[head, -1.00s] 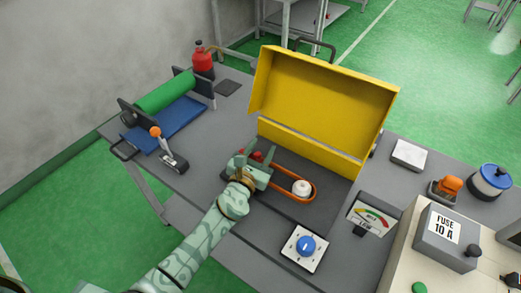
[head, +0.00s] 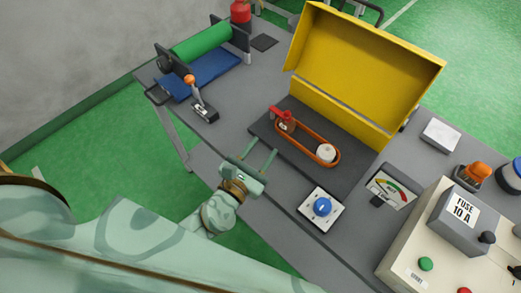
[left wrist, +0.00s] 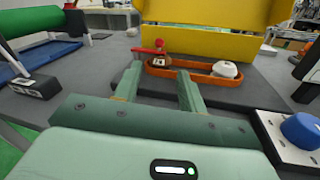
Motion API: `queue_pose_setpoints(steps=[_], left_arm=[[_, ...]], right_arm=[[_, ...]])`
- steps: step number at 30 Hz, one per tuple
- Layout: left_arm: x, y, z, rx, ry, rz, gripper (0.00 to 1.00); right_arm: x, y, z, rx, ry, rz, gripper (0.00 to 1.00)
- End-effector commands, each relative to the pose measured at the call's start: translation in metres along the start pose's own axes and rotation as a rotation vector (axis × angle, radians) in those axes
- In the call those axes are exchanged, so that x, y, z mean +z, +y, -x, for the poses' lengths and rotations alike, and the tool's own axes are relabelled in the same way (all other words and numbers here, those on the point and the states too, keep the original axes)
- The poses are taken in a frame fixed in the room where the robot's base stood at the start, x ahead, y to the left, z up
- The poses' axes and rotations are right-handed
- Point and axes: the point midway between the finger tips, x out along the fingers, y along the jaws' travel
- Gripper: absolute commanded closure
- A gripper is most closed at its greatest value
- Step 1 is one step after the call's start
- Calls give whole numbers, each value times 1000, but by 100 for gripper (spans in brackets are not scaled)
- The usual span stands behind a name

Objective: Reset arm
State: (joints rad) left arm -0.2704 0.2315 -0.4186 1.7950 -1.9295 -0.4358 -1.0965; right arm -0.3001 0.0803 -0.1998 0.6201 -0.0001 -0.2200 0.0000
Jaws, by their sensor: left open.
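My left gripper (head: 262,160) is open and empty, over the front edge of the grey table. Its two fingers point toward an orange belt loop (head: 306,141) on a dark base plate. In the left wrist view the gripper (left wrist: 157,85) also shows open, with the belt (left wrist: 195,68) beyond the fingertips and apart from them. A red handled part (head: 285,117) sits at the belt's left end and a white roller (head: 326,153) at its right end. My right gripper does not show.
A raised yellow cover (head: 365,55) stands behind the belt. A lever with an orange knob (head: 190,80) and a green roller (head: 200,43) are at the left. A blue knob (head: 322,206), a gauge (head: 391,186) and a fuse box (head: 461,213) are at the right.

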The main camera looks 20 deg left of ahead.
Motion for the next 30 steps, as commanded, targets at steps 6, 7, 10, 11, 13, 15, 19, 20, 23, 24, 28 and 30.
queue_pose_setpoints(steps=[6,7,10,11,13,15,19,20,23,24,28,30], left_arm=[[0,0,0,0,0,0,59],[0,0,0,0,0,0,59],[0,0,0,0,0,0,59],[0,0,0,0,0,0,59],[0,0,0,0,0,0,59],[1,1,0,4,-1,6,59],[10,21,3,94,-9,161,59],[14,30,5,139,-14,237,59],[23,76,21,352,-36,598,59],[23,95,31,456,-44,768,59],[11,136,70,757,-61,1248,59],[3,143,87,876,-59,1431,59]], right_arm=[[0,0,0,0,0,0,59],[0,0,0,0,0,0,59],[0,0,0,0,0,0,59],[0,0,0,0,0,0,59],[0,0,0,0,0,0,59],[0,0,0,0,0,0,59],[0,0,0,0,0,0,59],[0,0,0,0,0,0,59],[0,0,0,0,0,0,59],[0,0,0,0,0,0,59],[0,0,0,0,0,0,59],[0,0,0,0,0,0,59]])
